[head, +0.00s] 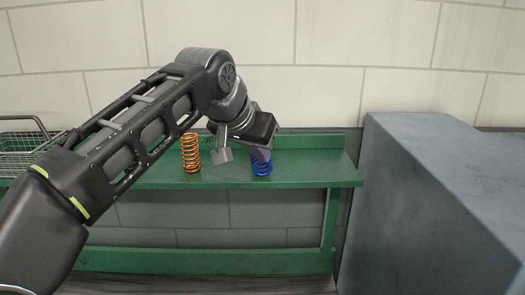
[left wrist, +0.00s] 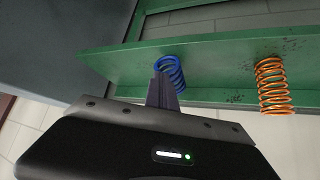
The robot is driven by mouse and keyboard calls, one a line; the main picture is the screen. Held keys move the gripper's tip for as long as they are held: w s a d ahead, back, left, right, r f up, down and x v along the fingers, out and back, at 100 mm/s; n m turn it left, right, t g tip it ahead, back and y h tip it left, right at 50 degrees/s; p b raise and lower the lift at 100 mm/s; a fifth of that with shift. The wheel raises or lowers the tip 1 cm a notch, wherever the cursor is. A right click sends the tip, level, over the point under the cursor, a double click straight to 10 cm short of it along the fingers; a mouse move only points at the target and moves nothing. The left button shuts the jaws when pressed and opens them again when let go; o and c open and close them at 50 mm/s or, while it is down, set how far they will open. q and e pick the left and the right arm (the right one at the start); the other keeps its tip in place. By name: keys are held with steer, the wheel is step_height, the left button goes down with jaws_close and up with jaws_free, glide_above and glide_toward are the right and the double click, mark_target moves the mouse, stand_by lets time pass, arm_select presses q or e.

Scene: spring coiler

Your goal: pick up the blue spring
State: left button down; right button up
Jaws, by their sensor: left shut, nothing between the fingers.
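The blue spring (head: 262,167) stands upright on the green bench, partly hidden by my left gripper in the head view. It also shows in the left wrist view (left wrist: 172,70), just beyond the fingers. My left gripper (head: 260,155) is right at the blue spring's top, with its fingers together in the left wrist view (left wrist: 161,88). It is shut with nothing held. Whether the fingers touch the spring I cannot tell. My right gripper is not in view.
An orange spring (head: 190,153) stands on the green bench (head: 310,176), left of the blue one. A wire basket (head: 30,150) is at the far left. A large grey block (head: 430,200) stands close to the bench's right end. A tiled wall is behind.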

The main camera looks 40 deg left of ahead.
mark_target(253, 163)
arm_select(q)
steer(key=s, duration=0.1)
steer(key=s+f+b, duration=0.1)
steer(key=s, duration=0.1)
steer(key=shift+d+f, duration=0.1)
steer(key=shift+f, duration=0.05)
steer(key=shift+s+d+r, duration=0.15)
steer(key=shift+s+r, duration=0.2)
steer(key=shift+r, duration=0.1)
steer(key=shift+r+p, duration=0.45)
steer(key=shift+r, duration=0.2)
